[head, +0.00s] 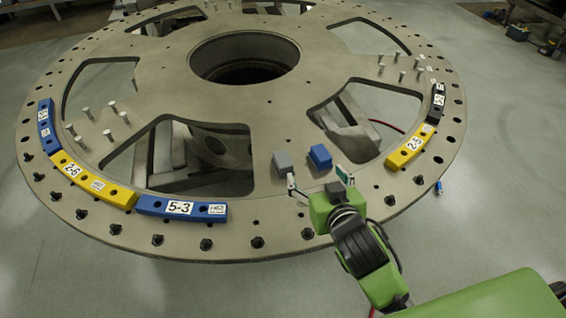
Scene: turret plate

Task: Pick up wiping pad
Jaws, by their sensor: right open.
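Two small blocks sit on the turret plate (270,120) near its front edge: a grey block (283,162) and a blue block (320,156). I cannot tell for certain which is the wiping pad. My right gripper (318,179) comes in from the lower right, open, over the plate's near rim. Its left finger lies just in front of the grey block; I cannot tell if they touch. The blue block shows beyond the gap between the fingers, apart from them. My left gripper is not in view.
Upright bolts (108,135) stand in groups. Large cutouts open the plate. A small blue item (439,187) shows beyond the right rim.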

